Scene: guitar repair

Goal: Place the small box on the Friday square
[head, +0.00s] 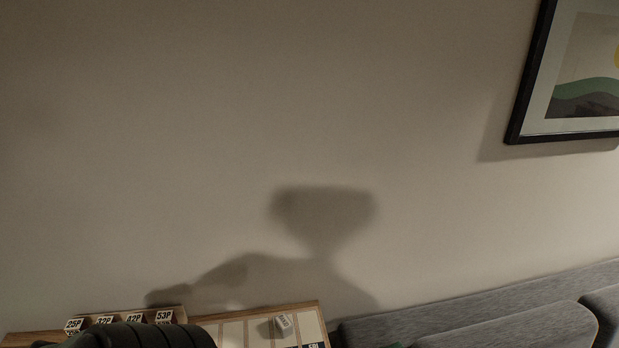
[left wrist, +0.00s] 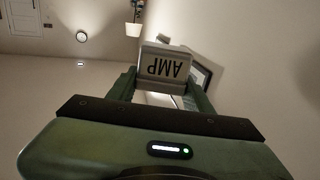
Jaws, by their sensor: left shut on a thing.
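My left gripper (left wrist: 165,82) shows in the left wrist view, shut on a small pale box (left wrist: 163,64) marked AMP, which reads upside down there. In the head view, only the right end of a pale board (head: 232,333) shows at the bottom edge. A dark label reading FRI (head: 313,345) is partly cut off at its right corner. Another small box (head: 284,325) with lettering too small to read sits on the board near that label. My right gripper is in neither view.
A row of small boxes marked 25P (head: 74,325), 32P, 42P and 53P (head: 164,316) stands along the board's back left. My dark arm covers part of the board. A grey sofa (head: 500,310) is at the right, and a framed picture (head: 575,75) hangs above.

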